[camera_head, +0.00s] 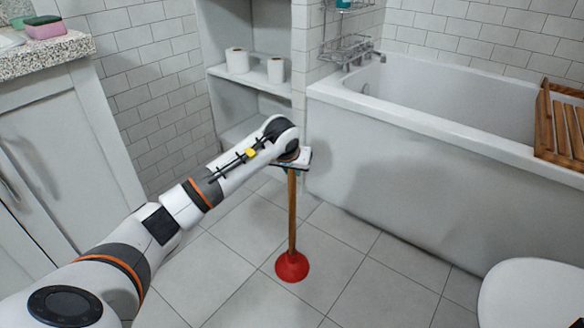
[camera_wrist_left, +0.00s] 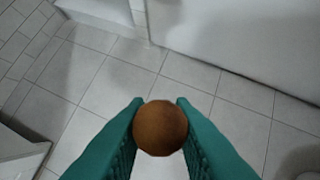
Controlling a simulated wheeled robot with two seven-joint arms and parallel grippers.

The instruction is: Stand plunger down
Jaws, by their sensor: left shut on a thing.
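The plunger has a wooden handle (camera_head: 292,215) and a red rubber cup (camera_head: 292,266). It stands upright, cup down, at the tiled floor in the head view; whether the cup touches the floor is hard to tell. My left gripper (camera_head: 292,168) is shut on the upper part of the handle. In the left wrist view the round brown handle end (camera_wrist_left: 160,128) sits between the two green fingers, and the cup is hidden beneath it. My right gripper is in neither view.
A white bathtub (camera_head: 420,190) stands right of the plunger. Shelves (camera_head: 250,82) with two toilet rolls are behind my arm. A cabinet (camera_head: 50,150) is at left, and a white rounded fixture (camera_head: 532,294) at lower right. The tiled floor (camera_head: 365,285) around the cup is clear.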

